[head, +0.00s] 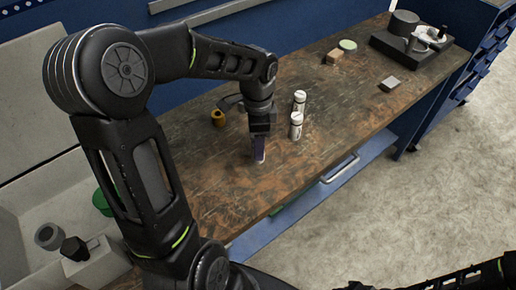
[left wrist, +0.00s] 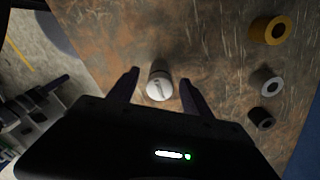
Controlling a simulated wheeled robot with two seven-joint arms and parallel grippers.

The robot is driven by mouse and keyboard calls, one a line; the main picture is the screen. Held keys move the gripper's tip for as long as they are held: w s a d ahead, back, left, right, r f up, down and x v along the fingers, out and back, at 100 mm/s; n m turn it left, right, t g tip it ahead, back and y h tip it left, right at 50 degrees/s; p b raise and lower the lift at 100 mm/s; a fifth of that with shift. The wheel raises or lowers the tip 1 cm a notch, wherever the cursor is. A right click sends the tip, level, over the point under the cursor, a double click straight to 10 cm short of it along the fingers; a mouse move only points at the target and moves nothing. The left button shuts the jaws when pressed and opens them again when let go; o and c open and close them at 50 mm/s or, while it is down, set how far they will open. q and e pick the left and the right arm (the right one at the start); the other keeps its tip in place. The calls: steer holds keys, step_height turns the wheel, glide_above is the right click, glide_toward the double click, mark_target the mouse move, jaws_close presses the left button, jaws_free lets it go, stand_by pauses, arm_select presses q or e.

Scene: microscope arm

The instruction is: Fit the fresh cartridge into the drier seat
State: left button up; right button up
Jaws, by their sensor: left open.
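My left gripper (head: 258,158) points down over the wooden bench, its jaws open around a small white-topped cylinder that may be a cartridge. In the left wrist view this cylinder (left wrist: 160,85) stands upright between the two fingers (left wrist: 160,92), with a gap on each side. In the head view it is mostly hidden by the gripper. Two white cylinders with dark bands (head: 299,99) (head: 296,125) stand just right of the gripper. I cannot tell which cylinder is fresh, and I cannot make out the drier seat. My right arm shows only in part at the bottom right.
An orange ring-shaped piece (head: 218,117) stands left of the gripper. A microscope-like device (head: 410,38), a wooden block (head: 333,57), a green disc (head: 348,45) and a grey block (head: 390,84) lie farther back.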

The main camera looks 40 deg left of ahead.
arm_select(q)
jaws_close()
stand_by(0.6)
